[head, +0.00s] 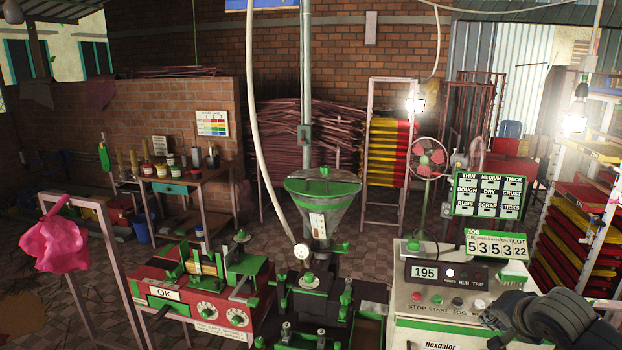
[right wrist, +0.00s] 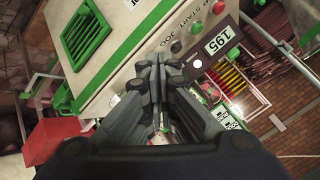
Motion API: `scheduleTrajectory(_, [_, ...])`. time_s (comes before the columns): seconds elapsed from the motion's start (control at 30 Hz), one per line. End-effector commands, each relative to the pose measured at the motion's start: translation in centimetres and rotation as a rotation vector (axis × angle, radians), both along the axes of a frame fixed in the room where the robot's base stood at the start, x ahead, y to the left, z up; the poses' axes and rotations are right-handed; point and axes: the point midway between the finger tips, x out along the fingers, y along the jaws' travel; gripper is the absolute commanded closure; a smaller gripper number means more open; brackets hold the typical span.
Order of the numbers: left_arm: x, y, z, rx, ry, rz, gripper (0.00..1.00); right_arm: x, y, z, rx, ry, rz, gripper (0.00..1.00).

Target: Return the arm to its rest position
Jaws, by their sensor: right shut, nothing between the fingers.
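My right gripper (head: 492,318) and dark forearm come in at the lower right of the head view, over the right end of the cream control cabinet (head: 410,309). In the right wrist view the gripper's fingers (right wrist: 158,68) are together with nothing between them. The cabinet also shows behind the fingers there (right wrist: 128,28), with its buttons and the 195 display (right wrist: 222,38). I cannot tell how far the fingers are from the cabinet. My left gripper is not in view.
The green-rimmed hopper (head: 322,190) stands above the extruder in the middle. A red machine (head: 200,290) marked OK is at the left, near a pink cloth (head: 55,240) on a stand. A rack of red and yellow trays (head: 575,230) stands at the right, close to my arm.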

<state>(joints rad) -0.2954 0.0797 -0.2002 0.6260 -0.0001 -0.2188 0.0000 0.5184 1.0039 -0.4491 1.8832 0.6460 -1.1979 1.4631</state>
Motion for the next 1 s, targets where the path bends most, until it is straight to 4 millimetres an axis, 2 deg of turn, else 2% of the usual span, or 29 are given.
scheduleTrajectory(0.03, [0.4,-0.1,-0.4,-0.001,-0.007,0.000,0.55,0.2,0.0,-1.8,-0.001,0.013,0.006,1.00])
scheduleTrajectory(0.17, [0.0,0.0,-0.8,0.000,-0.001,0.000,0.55,0.7,-0.3,-4.7,-0.018,0.025,0.028,1.00])
scheduleTrajectory(0.37, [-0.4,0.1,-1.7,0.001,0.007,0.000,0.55,1.1,-1.0,-10.6,-0.058,0.054,0.069,1.00])
scheduleTrajectory(0.47, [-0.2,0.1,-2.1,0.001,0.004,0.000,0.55,0.9,-1.2,-14.3,-0.082,0.075,0.094,1.00])
scheduleTrajectory(0.53, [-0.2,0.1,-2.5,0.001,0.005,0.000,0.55,0.5,-1.4,-17.4,-0.103,0.095,0.114,1.00])
scheduleTrajectory(0.67, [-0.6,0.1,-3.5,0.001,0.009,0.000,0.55,-1.2,-1.6,-25.2,-0.153,0.151,0.167,1.00])
scheduleTrajectory(0.7, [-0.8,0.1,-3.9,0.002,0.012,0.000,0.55,-2.1,-1.6,-28.0,-0.173,0.173,0.189,1.00])
scheduleTrajectory(0.77, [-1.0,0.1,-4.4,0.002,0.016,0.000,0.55,-3.9,-1.5,-32.4,-0.203,0.208,0.225,1.00])
scheduleTrajectory(0.8, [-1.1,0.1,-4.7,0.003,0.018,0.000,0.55,-5.2,-1.4,-35.2,-0.224,0.232,0.250,1.00])
scheduleTrajectory(0.87, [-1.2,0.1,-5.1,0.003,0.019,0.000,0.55,-7.4,-1.0,-39.2,-0.253,0.269,0.292,1.00])
scheduleTrajectory(0.9, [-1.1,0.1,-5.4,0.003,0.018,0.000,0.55,-9.0,-0.7,-41.8,-0.270,0.295,0.320,1.00])
scheduleTrajectory(1.0, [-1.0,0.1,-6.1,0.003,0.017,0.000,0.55,-13.6,0.3,-47.9,-0.312,0.358,0.397,1.00])
